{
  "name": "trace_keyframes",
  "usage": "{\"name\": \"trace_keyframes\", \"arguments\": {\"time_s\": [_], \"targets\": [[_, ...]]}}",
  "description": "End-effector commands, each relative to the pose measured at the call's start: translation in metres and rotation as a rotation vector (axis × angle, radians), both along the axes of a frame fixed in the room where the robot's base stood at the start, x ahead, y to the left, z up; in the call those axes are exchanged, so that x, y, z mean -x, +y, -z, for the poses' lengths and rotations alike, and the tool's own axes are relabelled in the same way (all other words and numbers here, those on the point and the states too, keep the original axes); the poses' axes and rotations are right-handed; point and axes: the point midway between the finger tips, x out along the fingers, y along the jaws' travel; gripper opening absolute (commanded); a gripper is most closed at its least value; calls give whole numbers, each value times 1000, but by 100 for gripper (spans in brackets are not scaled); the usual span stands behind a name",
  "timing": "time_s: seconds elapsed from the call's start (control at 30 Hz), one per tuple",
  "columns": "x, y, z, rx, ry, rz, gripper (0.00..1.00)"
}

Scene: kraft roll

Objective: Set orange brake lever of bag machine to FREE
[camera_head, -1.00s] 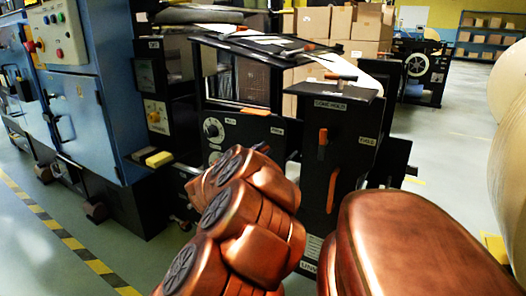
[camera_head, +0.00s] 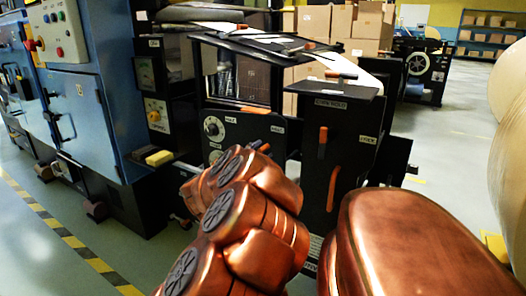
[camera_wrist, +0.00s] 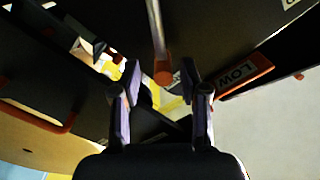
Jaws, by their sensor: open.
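The bag machine's black stand (camera_head: 345,110) is right of centre in the head view. It carries an upright orange lever (camera_head: 323,142) and a longer orange handle (camera_head: 333,188) lower down. I cannot tell which is the brake lever. In the wrist view, my gripper (camera_wrist: 160,78) is open, with one finger on each side. A pale rod with an orange end (camera_wrist: 163,72) shows between or just beyond the fingertips; contact is unclear.
A blue cabinet (camera_head: 85,100) with buttons stands at the left. A dial panel (camera_head: 225,131) is beside the stand. Large pale rolls (camera_head: 508,130) are at the right edge. Boxes (camera_head: 365,25) are stacked behind. Open floor (camera_head: 455,135) lies right of the machine.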

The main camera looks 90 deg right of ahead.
Motion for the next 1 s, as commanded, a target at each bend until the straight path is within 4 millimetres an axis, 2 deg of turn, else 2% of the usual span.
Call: {"name": "trace_keyframes", "arguments": {"time_s": [0.4, 1.0], "targets": [[-27, 45, 1, -3, -2, -5, 44], [-28, 48, 1, -2, -1, -2, 44]]}}
